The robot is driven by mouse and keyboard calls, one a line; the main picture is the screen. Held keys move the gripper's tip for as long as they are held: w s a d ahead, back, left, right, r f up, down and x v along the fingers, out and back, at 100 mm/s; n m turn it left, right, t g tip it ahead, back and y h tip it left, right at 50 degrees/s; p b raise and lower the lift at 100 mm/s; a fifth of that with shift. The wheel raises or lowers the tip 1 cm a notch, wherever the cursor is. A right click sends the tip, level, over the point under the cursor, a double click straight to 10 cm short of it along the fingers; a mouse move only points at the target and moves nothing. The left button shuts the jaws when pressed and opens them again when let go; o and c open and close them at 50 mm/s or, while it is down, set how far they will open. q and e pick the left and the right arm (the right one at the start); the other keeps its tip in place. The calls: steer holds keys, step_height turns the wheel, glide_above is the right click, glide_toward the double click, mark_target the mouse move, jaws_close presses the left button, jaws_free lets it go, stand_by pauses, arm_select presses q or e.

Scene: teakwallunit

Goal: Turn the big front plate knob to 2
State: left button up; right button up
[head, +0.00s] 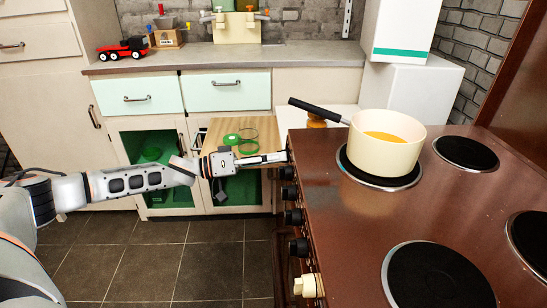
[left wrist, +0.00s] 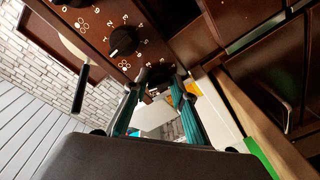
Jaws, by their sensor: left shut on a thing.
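The brown stove (head: 330,200) has a row of black knobs on its front panel, including one clear knob (head: 293,218). My left gripper (head: 284,156) reaches in from the left and is shut on the farthest knob in the row. In the left wrist view my left gripper (left wrist: 157,82) has its teal-padded fingers on either side of this dark knob (left wrist: 160,73), which they mostly hide. Its pointer and setting cannot be read. A neighbouring black knob (left wrist: 123,40) shows with numbers around it. My right gripper is not in view.
A cream pot (head: 386,145) with orange contents stands on the rear left plate, its black handle (head: 318,110) reaching out over the stove's left edge. The front plate (head: 437,275) is bare. A wooden board (head: 215,130) with green items lies behind my gripper.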

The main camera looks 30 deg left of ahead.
arm_select(q)
steer(key=shift+w+a+f+m+g+h+b, duration=0.1)
steer(key=shift+m+g+h+b, duration=0.2)
steer(key=shift+m, duration=2.35)
steer(key=shift+w+d+f+m+g+h+b, duration=0.1)
steer(key=shift+m+h+b, duration=0.35)
steer(key=shift+m, duration=2.25)
steer(key=shift+a+m+g+h+b, duration=0.1)
steer(key=shift+m+g+h+b, duration=0.2)
steer(key=shift+m, duration=2.35)
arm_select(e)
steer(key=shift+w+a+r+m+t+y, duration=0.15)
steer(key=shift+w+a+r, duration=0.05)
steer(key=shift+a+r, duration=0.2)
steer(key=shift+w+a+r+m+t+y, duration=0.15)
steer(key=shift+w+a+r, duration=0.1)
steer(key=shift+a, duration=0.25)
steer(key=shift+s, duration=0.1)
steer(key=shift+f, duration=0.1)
arm_select(q)
steer(key=o, duration=1.1)
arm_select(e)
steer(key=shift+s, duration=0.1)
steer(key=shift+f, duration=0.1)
